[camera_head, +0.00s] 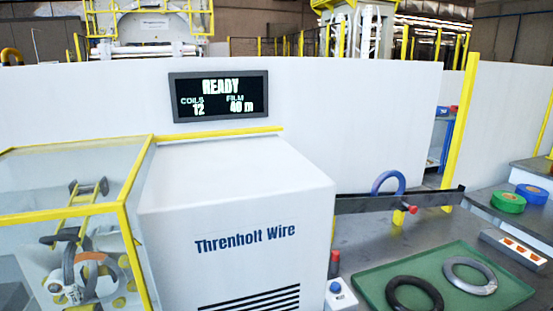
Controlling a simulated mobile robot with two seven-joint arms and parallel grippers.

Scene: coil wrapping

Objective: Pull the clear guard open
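The clear guard (123,208) is a box of see-through panels in a yellow frame at the left, beside the white machine cabinet (235,215). Its front and top panels cover the wrapping mechanism (85,265), and it looks closed. Behind the panels I see yellow rollers, a pale ring-shaped part and grey fittings. The guard's left side and bottom run out of the picture, and I cannot make out a handle for sure. Neither of my grippers is in view.
A display (221,96) above the cabinet reads READY. At the right, a green tray (372,283) holds a black coil (413,293) and a grey coil (469,277). A blue coil (388,182) stands by a dark rail. A control box (340,297) is near the cabinet's right side.

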